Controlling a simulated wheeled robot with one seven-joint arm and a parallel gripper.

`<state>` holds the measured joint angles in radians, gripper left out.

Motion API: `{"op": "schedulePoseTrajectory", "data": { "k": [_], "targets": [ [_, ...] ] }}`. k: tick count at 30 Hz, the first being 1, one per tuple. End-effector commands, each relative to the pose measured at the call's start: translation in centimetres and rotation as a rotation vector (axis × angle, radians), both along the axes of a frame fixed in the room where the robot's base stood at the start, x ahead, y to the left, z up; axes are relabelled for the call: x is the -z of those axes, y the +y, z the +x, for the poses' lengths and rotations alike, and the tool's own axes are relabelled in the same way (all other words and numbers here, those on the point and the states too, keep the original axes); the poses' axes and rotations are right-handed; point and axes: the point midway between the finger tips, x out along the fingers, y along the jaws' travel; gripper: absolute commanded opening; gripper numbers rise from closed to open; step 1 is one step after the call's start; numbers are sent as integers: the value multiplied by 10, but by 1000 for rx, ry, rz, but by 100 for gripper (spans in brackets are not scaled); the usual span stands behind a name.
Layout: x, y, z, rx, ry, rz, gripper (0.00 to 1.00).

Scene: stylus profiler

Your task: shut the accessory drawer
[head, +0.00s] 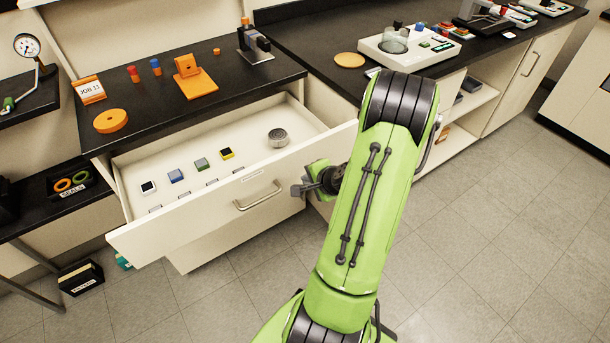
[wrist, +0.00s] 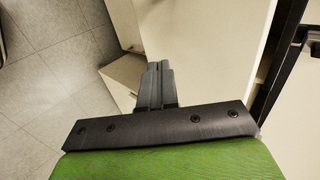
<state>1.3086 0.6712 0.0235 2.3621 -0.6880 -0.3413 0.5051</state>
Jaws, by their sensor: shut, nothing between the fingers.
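The accessory drawer (head: 215,208) is cream with a metal bar handle (head: 258,196) and stands pulled out under the black counter in the head view. Inside it lie several small coloured blocks and a round metal tin (head: 277,138). My gripper (head: 298,190) is in front of the right part of the drawer front, to the right of the handle. In the wrist view my gripper's fingers (wrist: 158,72) are together and empty, with cream panels beyond them. I cannot tell whether the fingertips touch the drawer front.
The black counter (head: 215,95) above holds orange pieces and a small device. A right-hand counter carries a white instrument (head: 405,48). A bin of rings (head: 70,184) sits at the left, a box (head: 80,277) on the floor. Tiled floor (head: 490,230) is clear at the right.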

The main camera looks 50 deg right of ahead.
Motion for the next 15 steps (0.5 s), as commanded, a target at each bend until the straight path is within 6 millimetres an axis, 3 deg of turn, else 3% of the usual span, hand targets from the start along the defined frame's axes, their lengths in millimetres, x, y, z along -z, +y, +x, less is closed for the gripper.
{"op": "schedulePoseTrajectory", "data": {
  "k": [6,15],
  "targets": [
    [-1,-6,19,0,1,0,0],
    [-1,-7,20,1,2,1,0]
  ]
}}
